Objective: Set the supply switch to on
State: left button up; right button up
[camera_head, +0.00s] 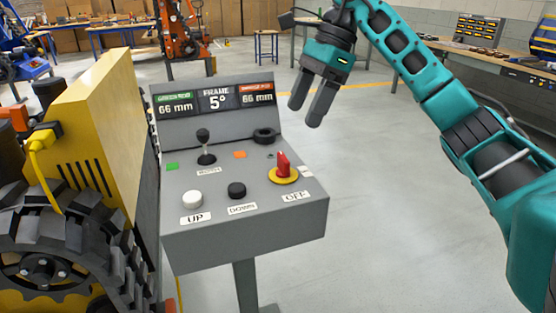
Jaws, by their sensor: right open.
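The supply switch (283,166) appears to be the red rotary handle on a yellow round plate, at the right of the grey sloped control console. Its red handle stands up from the plate. A label that seems to read OFF (295,196) lies in front of it, and a small pale label (307,172) sits to its right. My right gripper (305,113) is open and empty, its dark fingers pointing down, above and a little right of the switch in the picture, not touching it. My left gripper is not in view.
The console (245,235) also bears a black joystick (205,147), a white UP button (192,200), a black DOWN button (236,190), a black ring (264,135) and displays (216,100). A yellow tracked machine (100,130) stands close on the left. The floor at right is clear.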

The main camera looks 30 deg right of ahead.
aim_at(284, 156)
jog(key=b+x, duration=0.2)
jog(key=x, duration=0.8)
jog(key=shift+a, duration=0.1)
jog(key=shift+a+f+b, duration=0.25)
jog(key=shift+f+b, duration=0.05)
jog(key=shift+f, duration=0.25)
jog(key=c, duration=1.1)
jog(key=shift+o, duration=0.2)
